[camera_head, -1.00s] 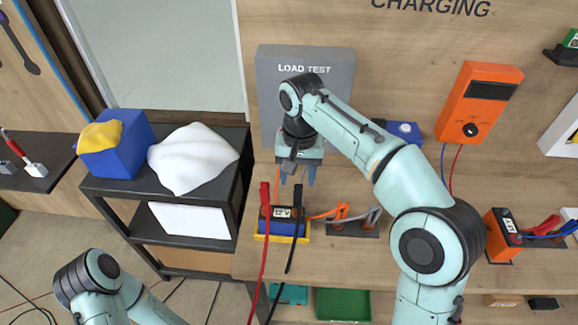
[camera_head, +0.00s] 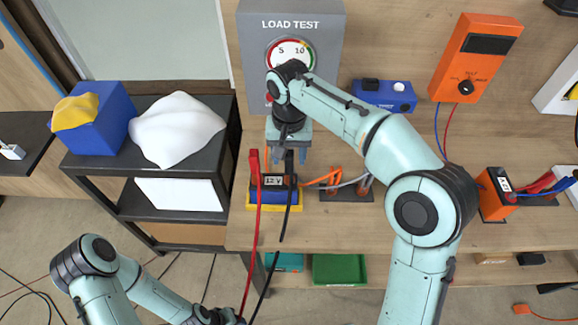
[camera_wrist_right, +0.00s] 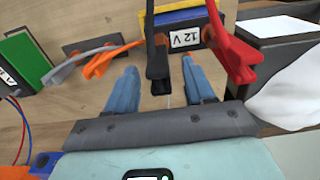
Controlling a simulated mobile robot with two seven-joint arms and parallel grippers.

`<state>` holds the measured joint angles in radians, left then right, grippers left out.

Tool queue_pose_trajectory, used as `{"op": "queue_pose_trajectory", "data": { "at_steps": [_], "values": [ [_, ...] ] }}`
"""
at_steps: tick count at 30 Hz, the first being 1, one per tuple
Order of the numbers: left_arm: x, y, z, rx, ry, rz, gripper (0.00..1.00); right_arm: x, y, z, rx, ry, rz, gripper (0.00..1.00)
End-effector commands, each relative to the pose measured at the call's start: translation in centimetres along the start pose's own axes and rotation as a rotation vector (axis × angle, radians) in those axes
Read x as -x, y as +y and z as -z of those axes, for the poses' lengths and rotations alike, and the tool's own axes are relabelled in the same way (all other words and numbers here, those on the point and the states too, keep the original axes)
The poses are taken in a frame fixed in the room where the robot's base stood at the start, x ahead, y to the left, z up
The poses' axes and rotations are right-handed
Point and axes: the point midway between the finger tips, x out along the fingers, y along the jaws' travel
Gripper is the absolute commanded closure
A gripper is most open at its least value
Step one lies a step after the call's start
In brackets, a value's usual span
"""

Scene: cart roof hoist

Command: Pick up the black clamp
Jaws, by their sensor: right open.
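The black clamp (camera_head: 289,165) stands upright on the 12 V battery (camera_head: 262,196), beside the red clamp (camera_head: 254,165). My right gripper (camera_head: 290,156) is directly over the black clamp in the head view, pointing down. In the right wrist view, its two blue fingers are apart, and the black clamp (camera_wrist_right: 157,62) shows in the gap between them. I cannot tell whether the fingers touch it. The red clamp (camera_wrist_right: 232,55) is just right of the fingers there. My left gripper (camera_head: 216,317) shows only partly at the bottom edge, and its fingers are hidden.
Orange and grey clamps (camera_head: 330,183) sit on a dark holder right of the battery. The grey load test box (camera_head: 258,75) stands behind. Red and black cables hang over the bench's front edge. A black cart (camera_head: 98,166) with a white cloth stands left.

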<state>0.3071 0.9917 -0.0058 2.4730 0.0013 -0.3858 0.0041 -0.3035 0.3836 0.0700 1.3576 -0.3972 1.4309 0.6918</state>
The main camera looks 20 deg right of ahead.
Motion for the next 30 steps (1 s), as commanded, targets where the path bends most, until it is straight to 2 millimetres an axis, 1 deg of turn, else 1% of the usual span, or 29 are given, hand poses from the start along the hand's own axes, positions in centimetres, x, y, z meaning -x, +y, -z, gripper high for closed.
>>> {"op": "queue_pose_trajectory", "data": {
  "at_steps": [1,5,8,13,14,15,17,18,26,30],
  "values": [
    [-0.5,-0.3,-0.3,0.001,-0.004,0.001,0.57,-1.2,0.1,-0.2,0.000,-0.005,-0.003,0.47],
    [-0.7,-0.4,-0.5,0.002,-0.007,0.002,0.57,-2.5,0.1,-0.1,0.000,-0.002,-0.001,0.47],
    [-0.8,-0.4,-0.5,0.003,-0.007,0.002,0.57,-2.8,0.0,-0.1,0.000,-0.001,0.000,0.47],
    [-0.7,-0.4,-0.5,0.002,-0.006,0.002,0.57,-2.7,0.0,0.0,0.000,0.000,0.000,0.47],
    [-0.7,-0.4,-0.5,0.002,-0.006,0.002,0.57,-2.7,0.0,0.0,0.000,0.000,0.000,0.53],
    [-0.7,-0.4,-0.5,0.002,-0.006,0.002,0.57,-2.7,0.0,0.0,0.000,0.000,0.000,0.66],
    [-0.7,-0.4,-0.5,0.002,-0.006,0.002,0.57,-2.7,0.0,-0.1,0.000,0.000,0.000,0.86],
    [-0.7,-0.4,-0.5,0.002,-0.006,0.002,0.57,-2.7,0.0,-0.1,0.000,0.000,0.000,0.99],
    [-0.7,-0.4,-0.5,0.002,-0.006,0.002,0.57,-2.7,0.0,-0.1,0.001,-0.001,0.000,1.00],
    [-0.6,-0.3,-0.4,0.002,-0.005,0.002,0.57,-2.2,0.0,0.0,0.001,0.001,0.001,1.00]
  ]
}}
